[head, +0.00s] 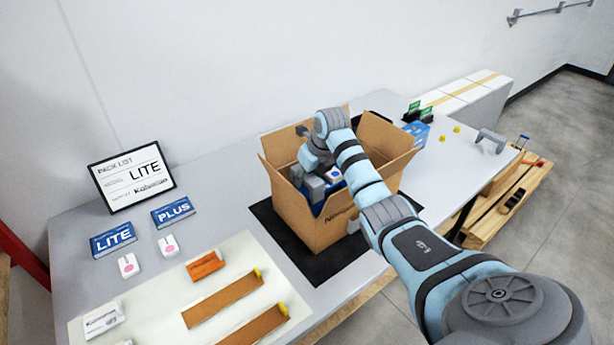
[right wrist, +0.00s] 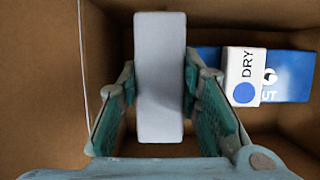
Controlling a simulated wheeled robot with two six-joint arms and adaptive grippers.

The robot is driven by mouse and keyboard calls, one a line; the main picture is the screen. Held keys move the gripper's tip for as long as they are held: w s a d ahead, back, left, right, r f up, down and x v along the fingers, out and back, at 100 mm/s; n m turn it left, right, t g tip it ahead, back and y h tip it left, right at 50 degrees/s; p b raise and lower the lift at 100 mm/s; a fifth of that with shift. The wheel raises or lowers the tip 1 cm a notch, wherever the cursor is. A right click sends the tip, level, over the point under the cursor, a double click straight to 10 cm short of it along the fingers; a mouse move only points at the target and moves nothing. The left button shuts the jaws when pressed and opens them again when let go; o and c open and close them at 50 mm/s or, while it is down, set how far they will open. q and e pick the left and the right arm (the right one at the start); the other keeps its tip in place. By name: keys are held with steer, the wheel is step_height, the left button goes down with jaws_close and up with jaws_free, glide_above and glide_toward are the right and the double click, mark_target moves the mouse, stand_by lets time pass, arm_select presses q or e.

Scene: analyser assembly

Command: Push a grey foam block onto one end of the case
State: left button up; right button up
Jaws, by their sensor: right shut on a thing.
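My right gripper (right wrist: 160,100) is shut on a pale grey foam block (right wrist: 160,75), one finger on each side. In the head view the right gripper (head: 311,183) is down inside the open cardboard box. The blue case (right wrist: 290,78) lies in the box, to the right of the block in the right wrist view. The block stands across the left end of the case there; I cannot tell whether it is seated on it. A white packet marked DRY (right wrist: 243,75) lies on the case. My left gripper is not in view.
The cardboard box (head: 310,222) stands on a black mat (head: 280,225) with flaps open, its walls close around my gripper. A grey U-shaped piece (head: 491,138) is at the table's right. A pale mat (head: 160,305) with brown strips, cards and a pack-list sign (head: 131,178) are left.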

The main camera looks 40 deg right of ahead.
steer(key=shift+f+b, duration=0.35)
steer(key=shift+f, duration=0.4)
stand_by(0.7)
steer(key=o, duration=1)
steer(key=shift+a, duration=0.1)
steer(key=shift+r, duration=0.1)
step_height(320, 180, up, 7)
steer(key=p, duration=0.7)
